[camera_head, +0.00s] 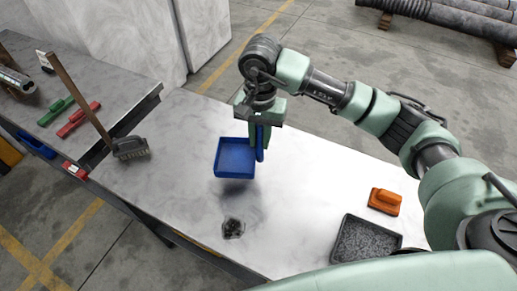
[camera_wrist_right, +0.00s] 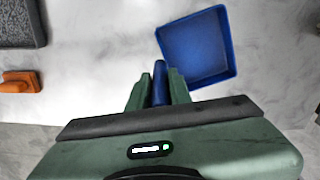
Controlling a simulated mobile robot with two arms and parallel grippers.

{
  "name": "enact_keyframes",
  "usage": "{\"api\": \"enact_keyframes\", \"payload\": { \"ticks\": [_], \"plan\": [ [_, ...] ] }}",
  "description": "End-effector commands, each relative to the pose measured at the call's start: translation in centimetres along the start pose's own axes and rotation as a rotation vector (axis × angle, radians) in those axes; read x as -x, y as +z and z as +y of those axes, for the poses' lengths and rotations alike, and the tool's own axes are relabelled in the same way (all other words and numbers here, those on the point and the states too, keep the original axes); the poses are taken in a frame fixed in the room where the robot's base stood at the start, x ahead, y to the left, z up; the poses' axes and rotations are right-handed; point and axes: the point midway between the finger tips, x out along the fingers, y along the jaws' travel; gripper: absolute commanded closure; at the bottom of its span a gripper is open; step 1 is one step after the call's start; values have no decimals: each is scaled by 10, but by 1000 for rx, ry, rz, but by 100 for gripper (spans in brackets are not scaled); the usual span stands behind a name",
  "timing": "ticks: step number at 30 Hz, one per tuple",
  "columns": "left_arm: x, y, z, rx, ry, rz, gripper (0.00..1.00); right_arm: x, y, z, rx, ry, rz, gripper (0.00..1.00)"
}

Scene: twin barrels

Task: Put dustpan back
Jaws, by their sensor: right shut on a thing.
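The blue dustpan (camera_head: 234,159) hangs above the white table in the head view, with a shadow on the tabletop below it. My right gripper (camera_head: 258,138) is shut on its blue handle. In the right wrist view the handle (camera_wrist_right: 159,84) stands between the two green fingers of my right gripper (camera_wrist_right: 159,88), and the dustpan's square pan (camera_wrist_right: 197,48) lies beyond them to the right. My left gripper is in neither view.
On the white table (camera_head: 300,210) are a small dark pile (camera_head: 233,228), a grey-filled black tray (camera_head: 366,241) and an orange brush-like block (camera_head: 384,201). A wooden-handled broom (camera_head: 130,147) stands at the left. Green (camera_head: 56,111) and red (camera_head: 78,119) tools lie on the grey side table.

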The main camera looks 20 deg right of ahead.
Motion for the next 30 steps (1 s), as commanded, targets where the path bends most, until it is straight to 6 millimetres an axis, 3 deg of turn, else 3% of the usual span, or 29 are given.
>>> {"api": "enact_keyframes", "payload": {
  "ticks": [4, 10, 17, 29, 30],
  "plan": [
    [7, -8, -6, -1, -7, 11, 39, -19, 0, 0, 1, 0, -1, 100],
    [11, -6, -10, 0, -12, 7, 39, -33, 1, 0, 1, 1, -1, 100],
    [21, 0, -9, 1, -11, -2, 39, -64, 0, 0, 0, 0, -1, 100],
    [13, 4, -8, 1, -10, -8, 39, -71, -1, -1, 2, -2, 2, 100],
    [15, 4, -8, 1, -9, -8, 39, -69, 0, 0, 1, -1, 1, 69]
  ]
}}
